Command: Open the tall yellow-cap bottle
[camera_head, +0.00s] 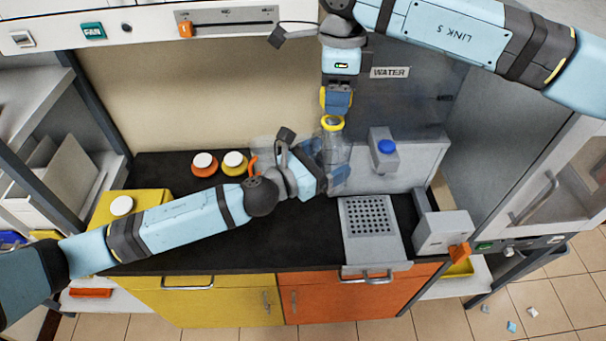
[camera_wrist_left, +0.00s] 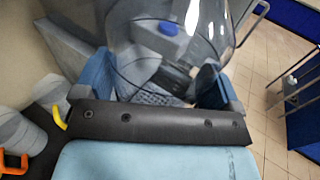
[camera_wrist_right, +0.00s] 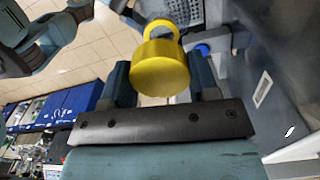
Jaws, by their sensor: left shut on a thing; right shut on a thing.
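The tall bottle is clear (camera_head: 335,150), with a yellow ring (camera_head: 333,122) at its neck. It stands upright in the head view, and its clear body fills the top of the left wrist view (camera_wrist_left: 205,20). My left gripper (camera_head: 335,182) is shut around the bottle's body. My right gripper (camera_head: 338,103) is above the neck, shut on the yellow cap (camera_wrist_right: 160,70). The cap also shows beside the fingers in the head view (camera_head: 322,97). The cap appears apart from the neck ring, which shows beyond it in the right wrist view (camera_wrist_right: 163,27).
A grey device with a blue knob (camera_head: 386,147) stands right of the bottle, behind a perforated tray (camera_head: 348,240). Orange-based (camera_head: 205,170) and yellow-based (camera_head: 236,169) white-topped containers stand left on the black counter (camera_head: 300,240). Another clear vessel (camera_head: 264,148) is partly hidden by my left arm.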

